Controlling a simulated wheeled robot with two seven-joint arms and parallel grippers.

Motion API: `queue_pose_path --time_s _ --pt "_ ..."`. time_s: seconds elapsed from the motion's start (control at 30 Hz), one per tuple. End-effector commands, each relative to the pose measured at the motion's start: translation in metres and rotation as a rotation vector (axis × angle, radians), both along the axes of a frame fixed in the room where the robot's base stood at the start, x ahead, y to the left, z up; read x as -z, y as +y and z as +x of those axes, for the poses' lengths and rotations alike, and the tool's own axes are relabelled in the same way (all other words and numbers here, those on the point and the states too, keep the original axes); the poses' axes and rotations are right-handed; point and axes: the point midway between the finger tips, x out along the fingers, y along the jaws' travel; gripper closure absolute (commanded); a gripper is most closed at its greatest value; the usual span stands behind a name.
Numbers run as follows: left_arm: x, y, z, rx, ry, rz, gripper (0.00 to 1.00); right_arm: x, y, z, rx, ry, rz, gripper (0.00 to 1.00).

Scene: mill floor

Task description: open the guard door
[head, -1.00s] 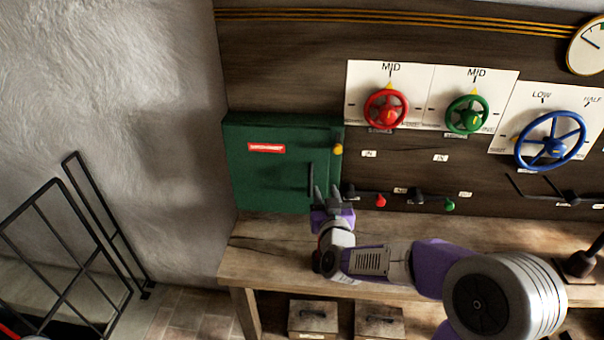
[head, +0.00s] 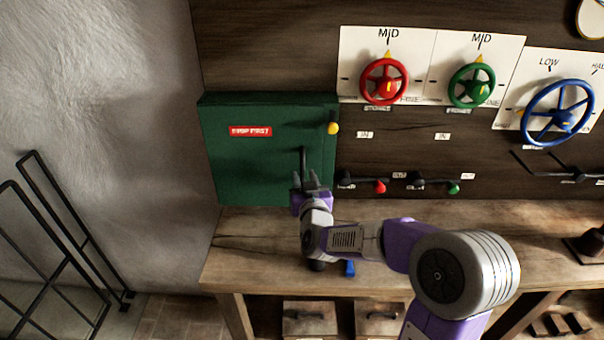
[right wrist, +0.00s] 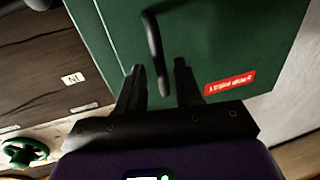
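The guard door (head: 245,165) is the dark green front of a box on the wall at the back left of the bench, with a red label (head: 250,131). It looks shut. Its black upright bar handle (head: 303,158) is near its right edge, below a yellow knob (head: 333,128). My right gripper (head: 306,177) is at the handle's lower end. In the right wrist view the fingers (right wrist: 156,68) are open, with the lower end of the handle (right wrist: 153,35) between them and gaps on both sides. My left gripper is not in view.
Right of the box are red (head: 384,82), green (head: 472,85) and blue (head: 558,112) handwheels and small levers with red (head: 380,187) and green (head: 453,188) knobs. A blue object (head: 350,268) lies on the wooden bench (head: 250,245). A black railing (head: 75,225) stands at left.

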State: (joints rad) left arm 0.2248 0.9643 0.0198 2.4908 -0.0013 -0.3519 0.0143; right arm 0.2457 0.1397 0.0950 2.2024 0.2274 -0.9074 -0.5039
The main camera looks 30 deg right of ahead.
Motion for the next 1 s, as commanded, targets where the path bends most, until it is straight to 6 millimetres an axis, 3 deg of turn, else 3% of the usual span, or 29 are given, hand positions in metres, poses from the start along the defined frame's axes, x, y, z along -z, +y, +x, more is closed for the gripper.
queue_pose_path --time_s 0.23,0.6,0.83,1.0 --pt "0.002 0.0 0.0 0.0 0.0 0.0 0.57 0.001 -0.01 0.027 0.0 0.001 0.0 0.65" --pt "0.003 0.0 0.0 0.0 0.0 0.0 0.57 0.0 -0.012 0.032 -0.001 0.001 0.0 0.65" --pt "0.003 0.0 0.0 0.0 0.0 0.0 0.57 0.0 -0.012 0.032 0.0 0.001 0.0 1.0" --pt "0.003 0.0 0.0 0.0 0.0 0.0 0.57 0.0 -0.012 0.032 0.0 0.001 0.0 1.0"
